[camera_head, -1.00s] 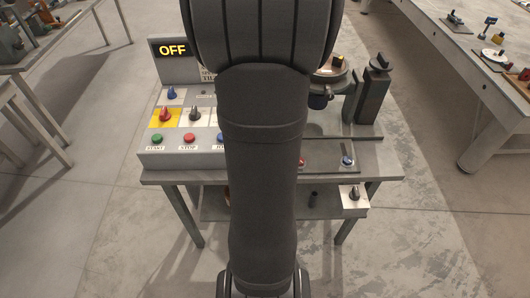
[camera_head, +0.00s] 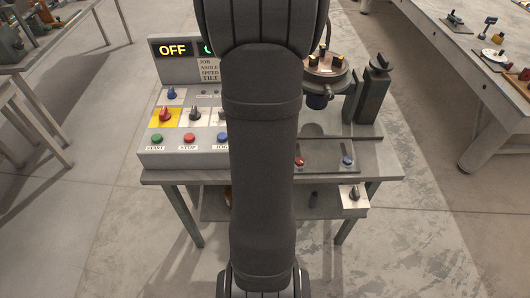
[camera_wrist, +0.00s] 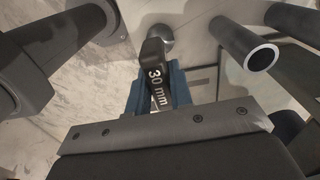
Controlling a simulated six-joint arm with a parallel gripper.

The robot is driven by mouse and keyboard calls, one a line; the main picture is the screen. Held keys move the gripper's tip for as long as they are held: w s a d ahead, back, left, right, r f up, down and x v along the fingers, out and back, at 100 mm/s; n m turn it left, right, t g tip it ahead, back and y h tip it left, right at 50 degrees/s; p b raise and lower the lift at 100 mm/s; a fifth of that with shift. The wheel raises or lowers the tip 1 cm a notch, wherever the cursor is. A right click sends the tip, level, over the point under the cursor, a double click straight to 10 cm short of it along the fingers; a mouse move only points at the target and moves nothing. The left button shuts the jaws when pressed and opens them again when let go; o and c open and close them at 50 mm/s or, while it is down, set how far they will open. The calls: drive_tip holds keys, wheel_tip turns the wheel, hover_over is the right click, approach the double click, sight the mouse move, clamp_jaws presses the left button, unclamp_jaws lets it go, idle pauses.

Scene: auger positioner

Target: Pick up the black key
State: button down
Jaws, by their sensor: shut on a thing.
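The black key (camera_wrist: 154,66), marked "30 mm" in white, shows in the wrist view with its rounded end pointing away from my gripper. My gripper (camera_wrist: 158,92) has blue fingers on both sides of the key and is shut on it. A shiny round metal part (camera_wrist: 160,35) lies just beyond the key's end; I cannot tell whether they touch. In the head view my arm hides the gripper and the key.
A control console (camera_head: 152,128) with knobs and buttons stands left, its display (camera_head: 172,49) reading OFF. A round turntable (camera_head: 340,72) and an upright grey post (camera_head: 372,95) stand right. Dark cylinders, one with a white ring (camera_wrist: 262,58), flank the gripper in the wrist view.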

drive_tip(key=shift+r, duration=0.1)
drive_tip(key=shift+r, duration=0.5)
drive_tip(key=r, duration=0.2)
drive_tip(key=d+r, duration=0.1)
drive_tip(key=shift+s+r, duration=0.25)
drive_tip(key=shift+r, duration=0.1)
drive_tip(key=s+d+r, duration=0.5)
drive_tip(key=d, duration=0.3)
drive_tip(key=w+d+f+m, duration=0.1)
drive_tip(key=w+d+m, duration=0.1)
drive_tip(key=w, duration=0.3)
drive_tip(key=shift+w+d+f+m, duration=0.15)
drive_tip(key=shift+w+m, duration=0.1)
drive_tip(key=shift+m, duration=0.35)
drive_tip(key=shift+f, duration=0.1)
